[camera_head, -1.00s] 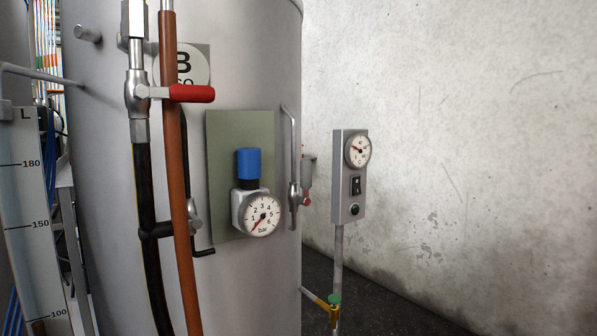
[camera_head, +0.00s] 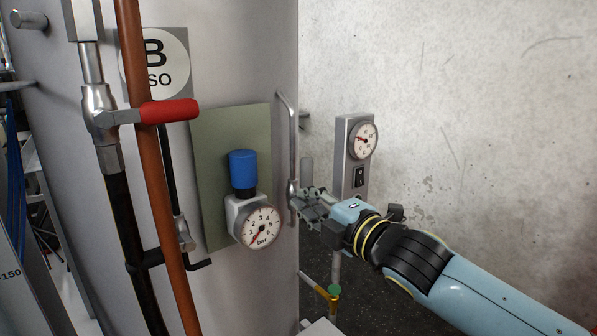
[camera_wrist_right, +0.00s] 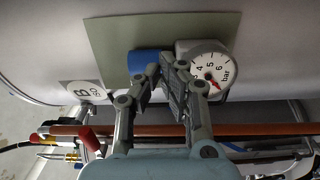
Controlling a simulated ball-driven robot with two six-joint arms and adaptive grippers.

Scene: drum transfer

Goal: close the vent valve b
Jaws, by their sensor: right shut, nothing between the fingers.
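A valve with a red lever (camera_head: 170,111) sits on the vertical pipe at upper left, in front of the tank's round B sign (camera_head: 155,63). Its lever points right, across the pipe. A red handle also shows at lower left in the wrist view (camera_wrist_right: 88,140). My left gripper is not in view.
A blue regulator knob (camera_head: 243,170) with a pressure gauge (camera_head: 260,228) stands on a green plate (camera_head: 231,130) on the tank. An orange hose (camera_head: 150,190) and a black hose (camera_head: 127,220) run down at left. A gauge post (camera_head: 352,135) stands behind my right gripper, before the concrete wall.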

